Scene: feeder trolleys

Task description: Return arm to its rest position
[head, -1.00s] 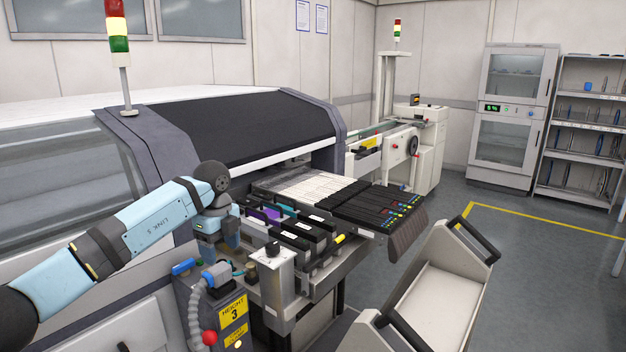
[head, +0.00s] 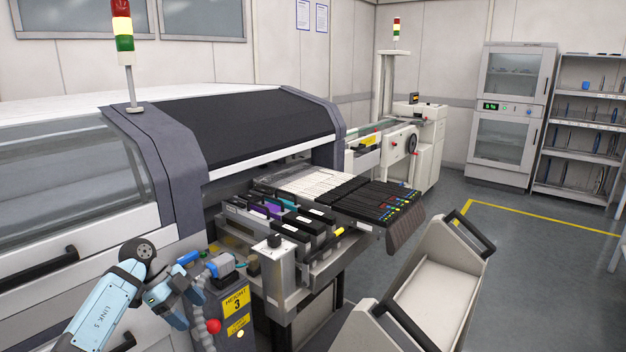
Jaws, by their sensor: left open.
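My left arm (head: 100,308) is light blue and comes in from the lower left, bent at a black wrist joint (head: 140,252). My left gripper (head: 190,310) hangs low at the left, empty and open, in front of the machine's grey side. It overlaps the control post in the picture; I cannot tell whether they touch. My right gripper is out of the picture.
A control post (head: 236,300) with a yellow height label and a red knob stands close to my left gripper. The feeder bank (head: 300,225) juts from the machine (head: 235,130). A grey-white trolley (head: 430,300) stands at the right. The floor beyond is clear.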

